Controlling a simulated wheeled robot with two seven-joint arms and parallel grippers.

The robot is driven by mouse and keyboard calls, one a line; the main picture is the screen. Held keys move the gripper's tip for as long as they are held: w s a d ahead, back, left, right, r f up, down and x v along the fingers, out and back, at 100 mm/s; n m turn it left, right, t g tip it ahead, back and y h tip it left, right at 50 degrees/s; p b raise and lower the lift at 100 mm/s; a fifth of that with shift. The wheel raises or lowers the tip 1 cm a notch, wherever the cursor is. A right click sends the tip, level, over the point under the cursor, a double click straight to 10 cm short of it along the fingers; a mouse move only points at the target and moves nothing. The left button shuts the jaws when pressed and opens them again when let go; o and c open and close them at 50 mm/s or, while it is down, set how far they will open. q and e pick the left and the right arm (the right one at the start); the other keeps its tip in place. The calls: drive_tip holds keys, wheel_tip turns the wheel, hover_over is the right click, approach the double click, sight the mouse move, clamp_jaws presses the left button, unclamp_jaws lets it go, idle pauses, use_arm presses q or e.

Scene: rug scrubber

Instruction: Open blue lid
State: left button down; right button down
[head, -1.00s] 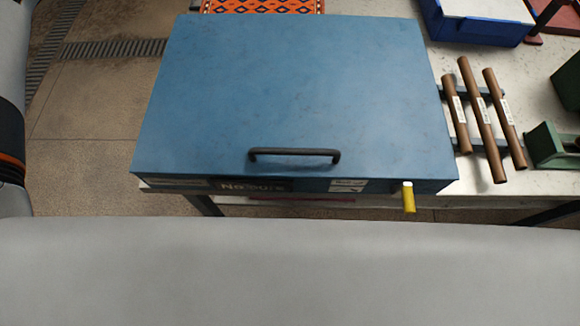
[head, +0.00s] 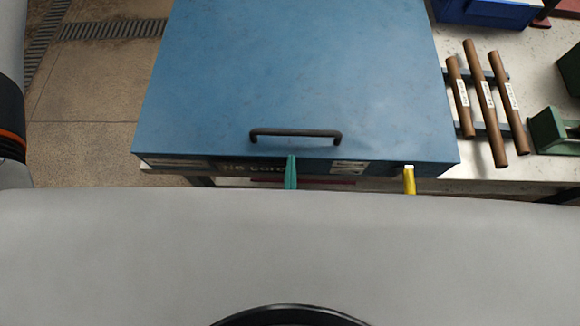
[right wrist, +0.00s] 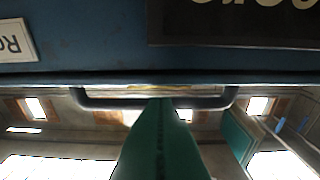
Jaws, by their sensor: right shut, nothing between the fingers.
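The blue lid (head: 290,70) lies closed on a large box on the table. A black bar handle (head: 295,133) is fixed to the lid near its front edge. My right gripper (head: 291,160), with green fingers, is shut and empty at the box's front face, just below the handle in the head view. In the right wrist view the scene is upside down; the green fingers (right wrist: 160,104) overlap the handle (right wrist: 90,99), and I cannot tell whether they touch it. My left gripper is not in view.
A yellow-tipped peg (head: 409,180) sticks out at the box's front right. Brown tubes (head: 485,105) lie on a rack to the right, beside a green block (head: 548,130). A blue bin (head: 490,12) stands at the back right. The floor at left is clear.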

sight(291, 153)
drive_tip(key=shift+w+r, duration=0.2)
drive_tip(key=shift+w, duration=0.7)
drive_tip(key=shift+w+r, duration=0.15)
drive_tip(key=shift+w, duration=0.7)
wheel_tip(291, 153, up, 3)
drive_tip(key=shift+w+r, duration=0.1)
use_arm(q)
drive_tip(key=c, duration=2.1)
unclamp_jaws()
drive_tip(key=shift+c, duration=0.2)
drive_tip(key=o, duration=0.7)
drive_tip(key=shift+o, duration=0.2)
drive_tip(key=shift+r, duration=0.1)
